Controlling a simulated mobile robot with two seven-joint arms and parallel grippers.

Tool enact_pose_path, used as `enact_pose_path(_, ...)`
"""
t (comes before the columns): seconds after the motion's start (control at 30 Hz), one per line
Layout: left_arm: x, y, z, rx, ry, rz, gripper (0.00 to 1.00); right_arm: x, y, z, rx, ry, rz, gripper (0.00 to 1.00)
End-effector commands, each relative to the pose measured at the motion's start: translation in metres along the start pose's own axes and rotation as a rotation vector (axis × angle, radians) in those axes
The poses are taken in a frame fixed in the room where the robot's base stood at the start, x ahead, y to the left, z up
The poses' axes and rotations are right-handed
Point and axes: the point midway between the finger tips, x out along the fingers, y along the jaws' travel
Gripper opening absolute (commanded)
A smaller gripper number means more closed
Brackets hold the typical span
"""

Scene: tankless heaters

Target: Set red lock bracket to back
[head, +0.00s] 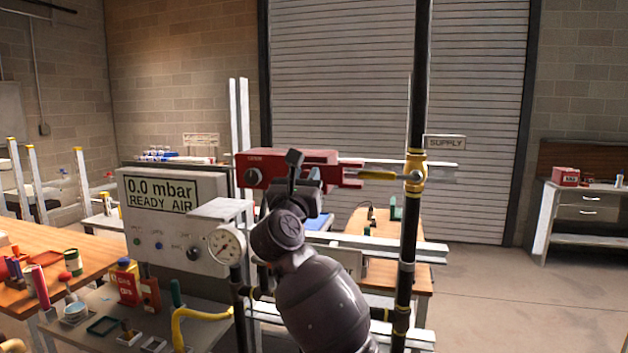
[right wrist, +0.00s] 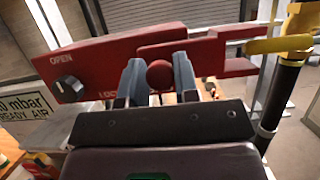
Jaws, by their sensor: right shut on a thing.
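The red lock bracket (head: 322,156) is mounted on a pale horizontal rail in the middle of the head view. In the right wrist view its red body (right wrist: 105,56) carries OPEN lettering, a partly hidden second word and a dark dial (right wrist: 68,88). A red slotted piece (right wrist: 225,62) extends to the right, towards a yellow valve handle (right wrist: 280,44). My right gripper (right wrist: 158,70) is shut on the bracket's round red knob (right wrist: 160,76), one finger each side. In the head view my right gripper (head: 303,170) hides part of the bracket. My left gripper is out of view.
A black vertical pipe (head: 405,250) with a yellow valve (head: 415,172) stands right of the bracket. A gauge (head: 227,244) and a control box (head: 160,195) reading 0.0 mbar stand to the left. Workbenches (head: 75,260) lie around; open floor is at right.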

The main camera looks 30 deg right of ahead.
Motion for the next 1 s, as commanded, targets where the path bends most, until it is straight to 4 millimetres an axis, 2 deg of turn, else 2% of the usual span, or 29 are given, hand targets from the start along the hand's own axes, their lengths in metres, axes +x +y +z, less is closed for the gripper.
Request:
enact_pose_path(0.03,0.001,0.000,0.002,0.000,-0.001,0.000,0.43,0.000,0.008,-0.001,0.003,0.003,0.001,0.00)
enact_pose_path(0.17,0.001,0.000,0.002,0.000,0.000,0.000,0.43,-0.001,0.021,0.000,0.000,0.001,0.002,0.00)
enact_pose_path(0.47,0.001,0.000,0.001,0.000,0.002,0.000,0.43,-0.001,0.023,0.000,-0.002,0.001,0.003,0.00)
enact_pose_path(0.5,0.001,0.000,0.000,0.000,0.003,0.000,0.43,-0.001,0.023,0.000,-0.002,0.001,0.003,0.30)
enact_pose_path(0.63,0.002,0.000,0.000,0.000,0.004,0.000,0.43,-0.001,0.023,0.000,-0.002,0.001,0.003,0.50)
enact_pose_path(0.67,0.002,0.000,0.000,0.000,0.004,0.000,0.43,-0.001,0.023,0.000,-0.002,0.001,0.003,0.53)
enact_pose_path(1.0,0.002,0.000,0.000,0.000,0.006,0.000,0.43,-0.004,0.023,0.000,0.000,0.001,0.003,0.53)
